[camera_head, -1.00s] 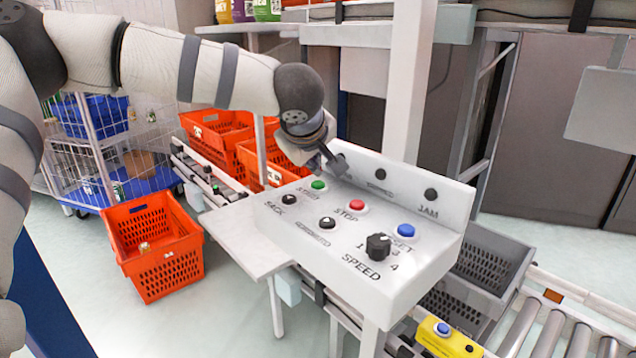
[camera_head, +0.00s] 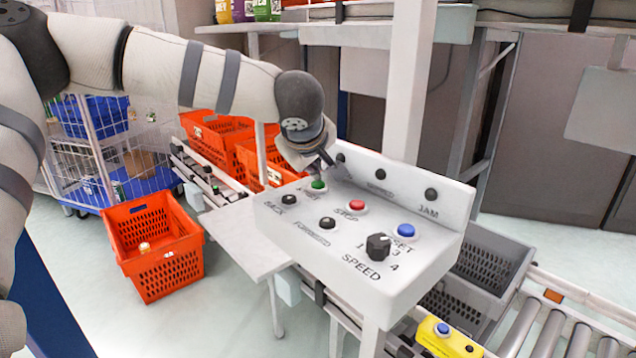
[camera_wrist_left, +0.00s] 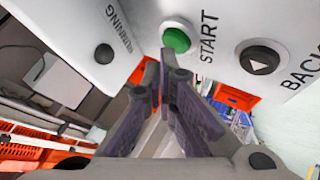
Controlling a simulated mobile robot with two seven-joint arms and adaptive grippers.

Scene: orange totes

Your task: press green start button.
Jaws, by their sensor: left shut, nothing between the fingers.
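The green start button (camera_head: 317,185) sits at the upper left of the white control panel (camera_head: 290,215). In the left wrist view the green button (camera_wrist_left: 176,40) is beside the word START, just beyond my fingertips. My left gripper (camera_head: 328,158) is above and behind the button in the head view, tilted down toward the panel. In the left wrist view its fingers (camera_wrist_left: 165,75) are together, with nothing between them. The fingertips look close to the button but apart from it; the exact distance is hard to tell. My right gripper is not in view.
A red stop button (camera_head: 356,207), a blue button (camera_head: 405,231), the black BACK button (camera_head: 289,199) and a black speed knob (camera_head: 378,246) share the panel. The panel's raised back wall (camera_head: 455,199) stands behind. An orange tote (camera_head: 160,270) is on the floor at left.

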